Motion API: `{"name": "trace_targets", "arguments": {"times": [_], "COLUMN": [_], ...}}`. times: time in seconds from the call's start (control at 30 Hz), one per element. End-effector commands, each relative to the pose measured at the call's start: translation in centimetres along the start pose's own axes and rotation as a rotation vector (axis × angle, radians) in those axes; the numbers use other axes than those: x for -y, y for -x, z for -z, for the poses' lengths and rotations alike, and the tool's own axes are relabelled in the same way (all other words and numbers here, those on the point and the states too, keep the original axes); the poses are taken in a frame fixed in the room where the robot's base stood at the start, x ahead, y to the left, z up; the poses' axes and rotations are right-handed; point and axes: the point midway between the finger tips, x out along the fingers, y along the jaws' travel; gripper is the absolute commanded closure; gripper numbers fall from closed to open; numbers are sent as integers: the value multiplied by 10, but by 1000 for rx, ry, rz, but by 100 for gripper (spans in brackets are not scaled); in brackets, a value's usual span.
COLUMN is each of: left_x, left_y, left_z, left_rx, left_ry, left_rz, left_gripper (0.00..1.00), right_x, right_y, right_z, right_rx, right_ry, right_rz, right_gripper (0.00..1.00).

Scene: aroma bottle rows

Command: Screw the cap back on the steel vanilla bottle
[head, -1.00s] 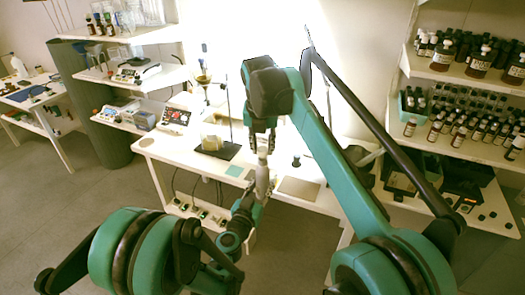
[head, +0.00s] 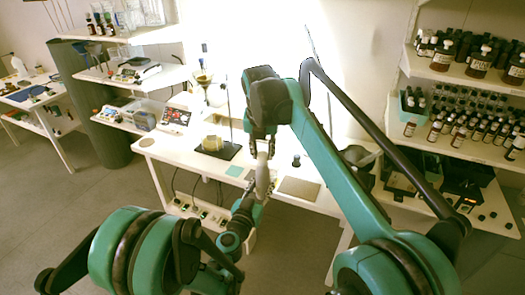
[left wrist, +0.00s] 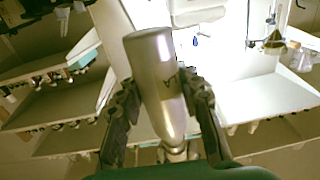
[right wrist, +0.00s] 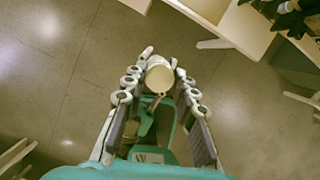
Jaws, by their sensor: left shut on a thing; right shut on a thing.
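The steel bottle (head: 263,181) is a pale metallic cylinder held upright in front of the white bench in the head view. It fills the middle of the left wrist view (left wrist: 160,82), with a small dark mark on its side. My left gripper (head: 249,202) is shut on it from below. My right gripper (head: 262,140) is directly above, pointing down, shut on the cap (right wrist: 159,75), which shows as a pale round piece between its fingertips in the right wrist view. The fingers hide the joint, so I cannot tell whether cap and bottle touch.
Shelves of brown bottles (head: 441,60) stand at the right. Open floor lies around the grippers in the right wrist view.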

Motion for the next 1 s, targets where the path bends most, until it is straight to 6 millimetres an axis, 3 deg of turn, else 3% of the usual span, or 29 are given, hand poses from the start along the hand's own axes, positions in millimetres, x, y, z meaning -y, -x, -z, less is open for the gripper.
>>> {"name": "trace_targets", "arguments": {"times": [0.63,0.77,1.0], "left_x": [0,0,0], "left_y": [0,0,0], "left_z": [0,0,0], "left_rx": [0,0,0], "left_ry": [0,0,0], "left_rz": [0,0,0], "left_gripper": [100,100,100], "right_x": [0,-3,-4], "right_y": [-10,-10,-11], "right_z": [3,3,1], "right_rx": [-2,-3,0], "right_ry": [-43,-231,-785], "right_rz": [13,66,226], "right_gripper": [84,84,84]}}
